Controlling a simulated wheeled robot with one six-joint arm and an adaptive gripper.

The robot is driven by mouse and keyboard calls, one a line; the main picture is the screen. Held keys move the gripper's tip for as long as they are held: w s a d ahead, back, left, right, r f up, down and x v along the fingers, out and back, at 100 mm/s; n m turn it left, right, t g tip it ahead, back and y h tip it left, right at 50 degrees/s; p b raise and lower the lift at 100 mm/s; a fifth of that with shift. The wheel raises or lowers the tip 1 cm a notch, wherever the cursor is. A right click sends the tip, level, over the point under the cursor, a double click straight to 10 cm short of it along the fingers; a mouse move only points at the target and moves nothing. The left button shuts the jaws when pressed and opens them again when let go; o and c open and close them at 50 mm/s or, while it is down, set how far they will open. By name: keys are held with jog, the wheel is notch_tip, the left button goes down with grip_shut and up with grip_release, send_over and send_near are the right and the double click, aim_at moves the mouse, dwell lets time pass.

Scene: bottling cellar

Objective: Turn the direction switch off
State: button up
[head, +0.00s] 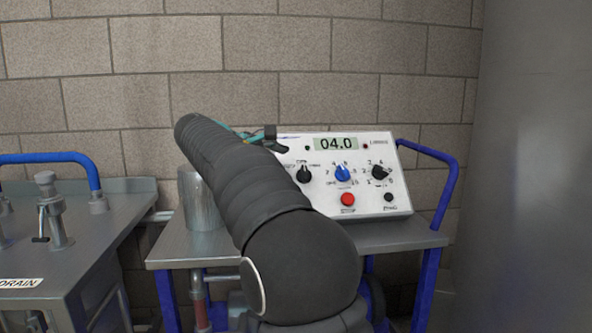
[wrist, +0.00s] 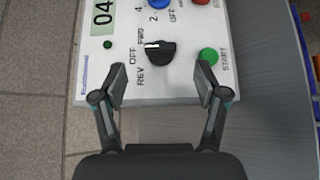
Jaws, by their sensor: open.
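The direction switch (wrist: 160,52) is a black knob on a white control panel (wrist: 150,92), with FWD, OFF and REV marked beside it. In the wrist view its white pointer line lies toward the upper left, between FWD and OFF and seemingly nearer FWD. My gripper (wrist: 160,72) is open and empty, its fingertips to either side of the knob and apart from it. In the head view the switch (head: 304,174) is the leftmost knob. My gripper there (head: 268,137) is mostly hidden behind my arm.
A green START button (wrist: 208,56) is close to the right fingertip. A blue knob (head: 342,173), another black knob (head: 380,172) and a red button (head: 348,199) are on the panel. The display (head: 336,144) reads 04.0. A metal container (head: 199,205) stands left of the panel.

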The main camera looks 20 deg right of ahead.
jog(key=shift+v, duration=2.25)
jog(key=s+a+f+m+y, duration=0.2)
jog(key=s+f+m+y, duration=0.1)
jog(key=s+f, duration=0.6)
jog(key=s+a+f+m+t+y, duration=0.1)
jog(key=s+a+f+m+y, duration=0.2)
jog(key=s+f, duration=0.6)
jog(key=s+a+f+m+t+y, duration=0.1)
jog(key=s+a+f+m+y, duration=0.2)
jog(key=s, duration=1.4)
notch_tip(320, 180, down, 7)
jog(key=y, duration=0.3)
jog(key=shift+a+r+m+y, duration=0.2)
jog(key=shift+r+m+y, duration=0.05)
jog(key=shift+m+y, duration=0.15)
